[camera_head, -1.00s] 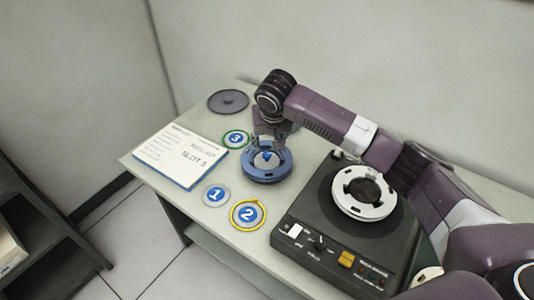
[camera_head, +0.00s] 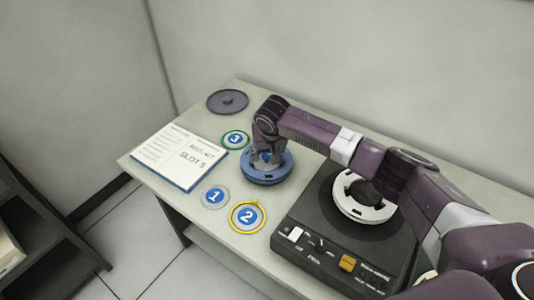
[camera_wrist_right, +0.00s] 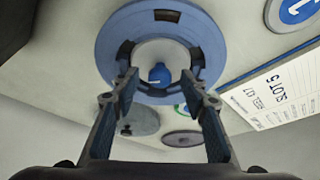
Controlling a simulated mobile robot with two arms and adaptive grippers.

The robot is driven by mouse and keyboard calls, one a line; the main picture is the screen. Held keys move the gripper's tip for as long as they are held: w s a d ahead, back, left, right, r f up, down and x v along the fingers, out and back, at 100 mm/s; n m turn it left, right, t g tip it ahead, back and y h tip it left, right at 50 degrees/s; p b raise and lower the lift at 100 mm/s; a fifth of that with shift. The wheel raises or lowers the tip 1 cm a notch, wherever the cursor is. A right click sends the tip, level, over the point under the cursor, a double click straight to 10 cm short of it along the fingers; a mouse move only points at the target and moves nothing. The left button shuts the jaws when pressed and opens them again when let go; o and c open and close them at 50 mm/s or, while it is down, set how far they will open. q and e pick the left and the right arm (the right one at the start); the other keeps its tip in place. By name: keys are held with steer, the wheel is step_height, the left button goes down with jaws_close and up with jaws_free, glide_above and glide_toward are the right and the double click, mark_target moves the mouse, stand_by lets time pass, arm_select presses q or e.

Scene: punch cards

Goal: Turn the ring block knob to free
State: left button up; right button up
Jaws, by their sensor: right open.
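The blue ring block (camera_head: 265,178) sits on the table near its middle, with a pale centre. In the right wrist view the ring block (camera_wrist_right: 110,50) shows a blue knob (camera_wrist_right: 159,72) in its pale centre. My right gripper (camera_head: 265,157) is over the ring block and hides part of its centre in the head view. In the right wrist view the fingers of the gripper (camera_wrist_right: 159,80) are apart, one on each side of the knob, with nothing between them gripped. I cannot tell which setting the knob points to. My left gripper is not in view.
A dark console (camera_head: 310,225) with a white ring (camera_head: 349,208) stands to the right. Round tokens marked 1 (camera_head: 215,196), 2 (camera_head: 247,216) and 3 (camera_head: 235,139), a card reading slot 5 (camera_head: 185,172), and a dark disc (camera_head: 228,101) lie around the ring block.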

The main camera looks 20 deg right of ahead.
steer(key=shift+c, duration=0.3)
jaws_close()
